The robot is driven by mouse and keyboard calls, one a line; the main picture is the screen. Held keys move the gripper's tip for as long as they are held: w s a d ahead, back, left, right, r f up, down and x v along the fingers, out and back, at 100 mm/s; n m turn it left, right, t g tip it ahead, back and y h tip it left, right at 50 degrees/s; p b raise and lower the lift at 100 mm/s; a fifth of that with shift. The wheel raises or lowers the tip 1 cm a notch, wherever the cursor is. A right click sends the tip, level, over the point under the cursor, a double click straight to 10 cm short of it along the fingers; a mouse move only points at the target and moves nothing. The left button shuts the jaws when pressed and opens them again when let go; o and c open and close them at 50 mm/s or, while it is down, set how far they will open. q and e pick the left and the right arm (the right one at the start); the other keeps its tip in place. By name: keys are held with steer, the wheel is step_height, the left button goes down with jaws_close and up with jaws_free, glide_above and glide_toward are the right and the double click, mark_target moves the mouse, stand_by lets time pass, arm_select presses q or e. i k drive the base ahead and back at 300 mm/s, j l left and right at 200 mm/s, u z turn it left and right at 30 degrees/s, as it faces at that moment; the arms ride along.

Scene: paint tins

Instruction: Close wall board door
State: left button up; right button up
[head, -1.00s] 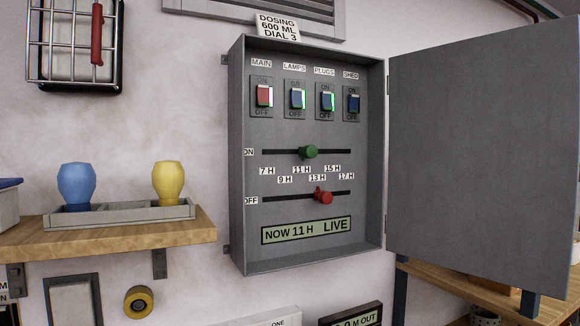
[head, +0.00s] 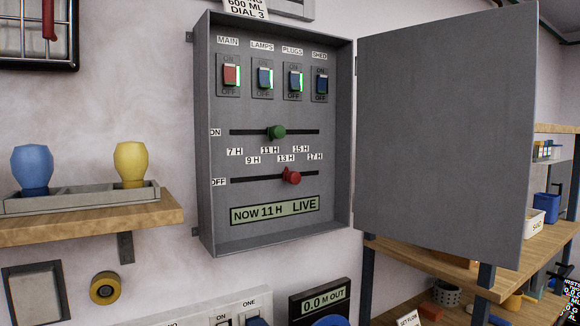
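The wall board (head: 340,222) is a grey metal box fixed to the wall in the middle of the head view. Its grey door (head: 440,140) is hinged on the box's right side and stands wide open to the right. Inside are four-labelled rocker switches, with the red MAIN switch (head: 230,75) at the left. A green slider knob (head: 276,132) and a red slider knob (head: 291,177) sit on two slots. A display (head: 275,211) reads NOW 11 H LIVE. Neither gripper is in view.
A wooden shelf (head: 90,222) at left holds a tray (head: 85,199) with a blue and a yellow bulb-shaped object. Below the board is a panel (head: 320,301) reading 0.0 M OUT. Wooden shelving (head: 420,256) with bins stands behind and below the door at right.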

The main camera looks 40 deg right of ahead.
mark_target(446, 108)
steer(key=l+u, duration=0.1)
steer(key=l, duration=0.45)
steer(key=l+u, duration=0.1)
steer(key=l, duration=0.45)
steer(key=k+l+u, duration=0.1)
steer(key=l, duration=0.45)
steer(key=k+l+u, duration=0.1)
steer(key=l, duration=0.4)
steer(key=k+l+u, duration=0.1)
steer(key=l, duration=0.45)
steer(key=k+l+u, duration=0.1)
steer(key=l, duration=0.4)
steer(key=k+l+u, duration=0.1)
steer(key=l, duration=0.45)
steer(key=k+l+u, duration=0.1)
steer(key=k+l, duration=0.15)
steer(key=l, duration=0.25)
steer(key=k, duration=0.3)
steer(key=k+u, duration=0.15)
steer(key=u, duration=0.2)
steer(key=k+u, duration=0.1)
steer(key=u, duration=0.25)
steer(key=k+j+u, duration=0.1)
steer(key=u, duration=0.25)
